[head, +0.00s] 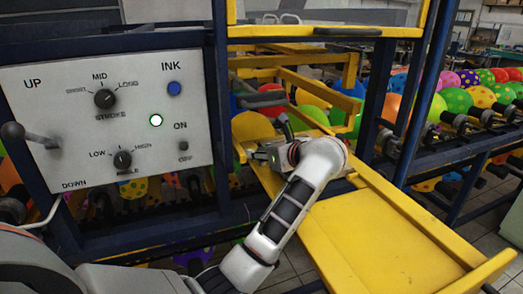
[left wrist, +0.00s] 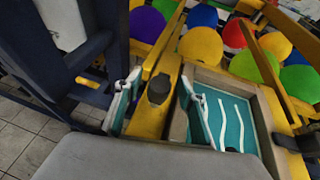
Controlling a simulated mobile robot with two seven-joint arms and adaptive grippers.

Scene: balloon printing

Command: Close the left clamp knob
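The clamp knob (left wrist: 159,88) is a dark, rounded knob on a yellow bar in the left wrist view. My left gripper (left wrist: 161,80) is open, with one finger on each side of the knob. Gaps show between the knob and both fingers, so it does not look gripped. In the head view my left gripper (head: 268,154) is at the yellow frame, right of the control panel, and my wrist hides much of it. The knob cannot be made out there. My right gripper is not in view.
A teal plate (left wrist: 238,108) with white wavy lines sits in a recess right of the knob. A dark blue post (left wrist: 70,70) stands at left. The control panel (head: 75,120) has dials and a lever. A flat yellow tray (head: 385,240) and colourful balloons (head: 457,101) are at right.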

